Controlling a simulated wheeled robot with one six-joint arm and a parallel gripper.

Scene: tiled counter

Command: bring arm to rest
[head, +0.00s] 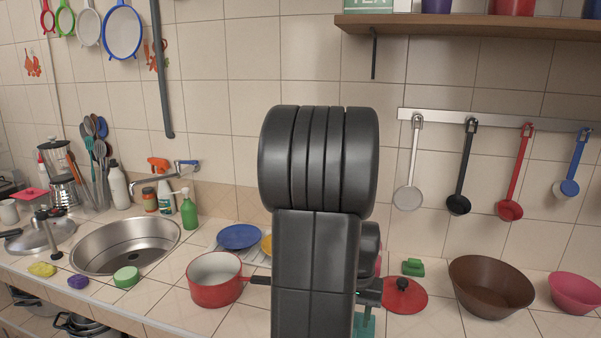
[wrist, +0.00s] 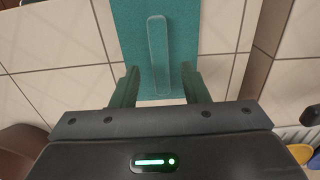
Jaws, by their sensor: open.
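In the wrist view my gripper (wrist: 160,78) shows two dark fingers spread apart, so it is open. A flat teal thing (wrist: 130,35) with a pale long strip along its middle lies beyond and between the fingertips. I cannot tell whether the fingers touch it. In the head view my black arm stands upright in the middle and hides most of my gripper. A small teal piece (head: 364,325) shows beside the arm's lower right, low in the picture.
A red pot (head: 215,292) stands close left of my arm, its handle reaching towards it. A red lid (head: 405,303) and brown bowl (head: 487,284) are on the right. A sink (head: 125,247) is left. Ladles hang on a wall rail (head: 450,119); a shelf (head: 480,27) is above.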

